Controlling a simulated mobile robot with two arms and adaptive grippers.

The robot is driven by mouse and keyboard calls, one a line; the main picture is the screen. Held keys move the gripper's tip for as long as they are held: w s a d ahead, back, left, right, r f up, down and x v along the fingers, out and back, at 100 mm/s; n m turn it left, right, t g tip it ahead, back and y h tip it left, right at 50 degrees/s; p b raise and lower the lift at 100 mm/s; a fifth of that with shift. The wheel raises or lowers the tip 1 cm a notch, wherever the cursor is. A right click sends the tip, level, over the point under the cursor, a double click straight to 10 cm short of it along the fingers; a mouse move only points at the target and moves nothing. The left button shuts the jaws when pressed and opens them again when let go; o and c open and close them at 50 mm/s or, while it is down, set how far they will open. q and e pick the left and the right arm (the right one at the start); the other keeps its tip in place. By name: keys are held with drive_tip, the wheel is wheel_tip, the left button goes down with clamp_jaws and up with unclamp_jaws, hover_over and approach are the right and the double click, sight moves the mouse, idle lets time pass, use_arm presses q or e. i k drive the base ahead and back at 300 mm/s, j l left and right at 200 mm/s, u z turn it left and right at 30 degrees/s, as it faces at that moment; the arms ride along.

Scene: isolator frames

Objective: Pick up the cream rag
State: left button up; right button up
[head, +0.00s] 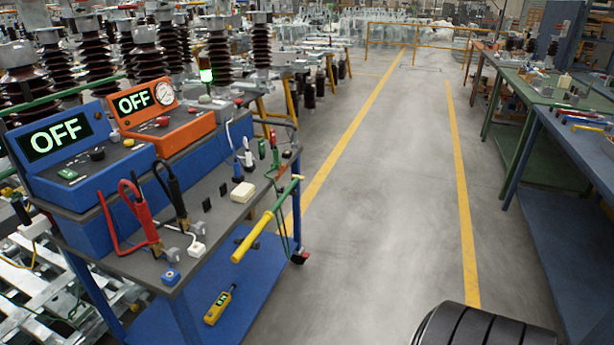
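No cloth shape can be made out clearly as the cream rag. A small cream block-like thing (242,192) lies on the grey top of the blue test cart (215,215), near its right edge; I cannot tell whether it is a folded rag. Another small cream thing (565,82) is on the green-topped bench (520,85) at the right, too small to identify. Neither of my grippers is in view.
The cart carries a blue unit (75,150) and an orange unit (155,120), both reading OFF, with red and black probes. A yellow tool (218,305) lies on its lower shelf. A blue bench (580,150) stands right. The grey aisle (385,200) between yellow lines is clear.

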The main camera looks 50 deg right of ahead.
sight(244, 192)
drive_tip(key=z, duration=1.15)
drive_tip(key=u, duration=1.15)
drive_tip(key=i+l, duration=0.15)
drive_tip(key=l, duration=0.15)
drive_tip(key=i+l, duration=0.15)
drive_tip(key=l, duration=0.15)
drive_tip(key=i+l, duration=0.15)
drive_tip(key=l, duration=0.1)
